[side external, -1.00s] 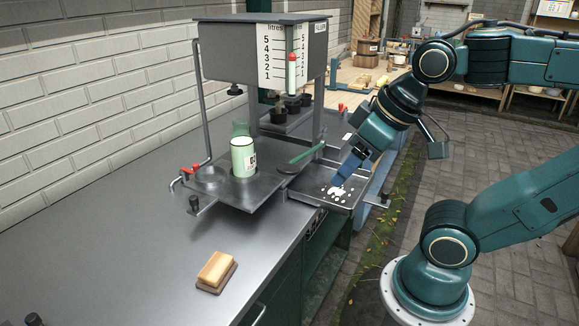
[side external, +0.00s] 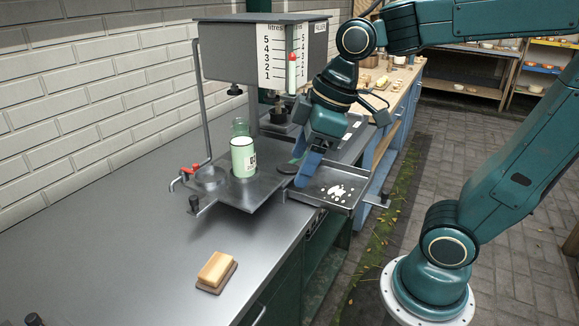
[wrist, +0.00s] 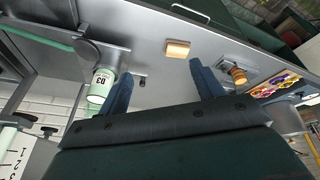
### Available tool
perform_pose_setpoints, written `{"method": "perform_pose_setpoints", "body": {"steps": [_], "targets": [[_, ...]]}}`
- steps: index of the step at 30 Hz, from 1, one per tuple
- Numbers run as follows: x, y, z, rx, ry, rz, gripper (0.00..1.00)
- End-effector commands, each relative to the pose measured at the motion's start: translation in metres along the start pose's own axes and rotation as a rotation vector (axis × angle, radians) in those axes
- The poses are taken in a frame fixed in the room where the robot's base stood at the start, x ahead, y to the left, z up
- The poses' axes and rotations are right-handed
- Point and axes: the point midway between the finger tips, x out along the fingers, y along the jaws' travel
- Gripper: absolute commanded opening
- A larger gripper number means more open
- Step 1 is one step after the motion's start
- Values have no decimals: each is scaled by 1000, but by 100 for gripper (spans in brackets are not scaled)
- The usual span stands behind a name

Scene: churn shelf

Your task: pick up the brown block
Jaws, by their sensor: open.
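The brown block (side external: 216,268) lies on the near part of the grey bench, tan on top with a darker brown base. In the wrist view the block (wrist: 177,49) shows beyond the fingertips, between their lines and right of centre. My gripper (side external: 307,178) has blue fingers and hangs over the tray end of the metal stand, well behind and right of the block. In the wrist view my gripper (wrist: 161,70) is open, with nothing between its fingers.
A pale green can (side external: 243,158) stands on the metal platform (side external: 233,194) below the litre gauge box (side external: 240,55). A tray (side external: 338,201) with white spots is beside it. An orange ribbed object (wrist: 238,75) is on the bench. Bench around the block is clear.

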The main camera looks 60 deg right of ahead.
Motion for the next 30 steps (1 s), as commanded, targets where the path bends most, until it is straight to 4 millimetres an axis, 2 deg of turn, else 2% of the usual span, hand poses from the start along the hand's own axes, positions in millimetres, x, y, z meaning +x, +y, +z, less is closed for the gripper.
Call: {"method": "perform_pose_setpoints", "body": {"steps": [6, 15, 24, 30], "targets": [[23, 7, -34, -242, -31, -98, 66], [63, 15, -72, -572, -29, -243, 66], [112, 22, -101, -885, 20, -394, 66], [137, 24, -110, -1030, 62, -465, 66]]}}
